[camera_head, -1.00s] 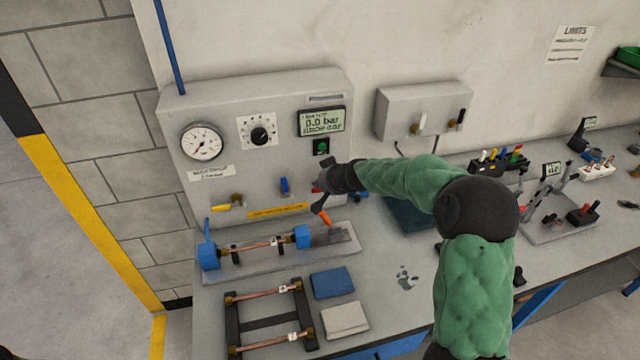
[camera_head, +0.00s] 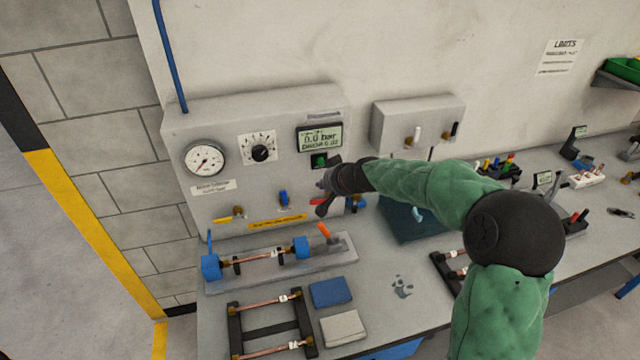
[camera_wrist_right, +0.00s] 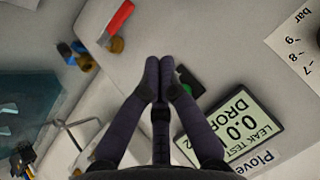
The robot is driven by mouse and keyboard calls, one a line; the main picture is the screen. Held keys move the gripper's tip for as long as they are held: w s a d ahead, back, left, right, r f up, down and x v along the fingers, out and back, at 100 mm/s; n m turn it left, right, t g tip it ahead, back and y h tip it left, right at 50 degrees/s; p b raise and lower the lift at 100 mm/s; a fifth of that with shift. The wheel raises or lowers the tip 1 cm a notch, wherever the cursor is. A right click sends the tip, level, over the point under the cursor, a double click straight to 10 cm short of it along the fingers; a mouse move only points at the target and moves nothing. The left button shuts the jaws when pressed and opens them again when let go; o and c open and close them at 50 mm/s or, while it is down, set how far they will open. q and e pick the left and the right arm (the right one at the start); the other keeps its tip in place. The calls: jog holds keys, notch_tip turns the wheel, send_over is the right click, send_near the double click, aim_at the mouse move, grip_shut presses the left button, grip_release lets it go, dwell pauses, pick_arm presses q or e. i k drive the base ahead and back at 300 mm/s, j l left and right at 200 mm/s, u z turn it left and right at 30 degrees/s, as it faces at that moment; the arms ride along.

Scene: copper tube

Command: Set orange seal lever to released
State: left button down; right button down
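The orange seal lever (camera_head: 324,230) stands at the right end of the tube fixture, beside the right blue seal block (camera_head: 301,247). It is tilted, its top leaning left. My right gripper (camera_head: 322,206) is above the lever, close to the panel face, and apart from it. In the right wrist view its fingertips (camera_wrist_right: 160,66) are together with nothing between them. A red-handled brass valve (camera_wrist_right: 117,24) shows there beyond the fingers; the orange lever cannot be made out in that view. My left gripper is not in view.
A copper tube (camera_head: 250,258) lies between the blue blocks. The grey panel (camera_head: 180,140) rises behind, with a blue-handled valve (camera_head: 283,198) and a yellow one (camera_head: 238,211). A tube rack (camera_head: 235,328), blue pad (camera_head: 331,292) and pale pad (camera_head: 343,328) lie in front.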

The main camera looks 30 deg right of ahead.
aim_at(327, 234)
jog(key=k+j, duration=0.2)
jog(key=k, duration=0.3)
jog(key=k+j, duration=0.25)
jog(key=k, duration=0.2)
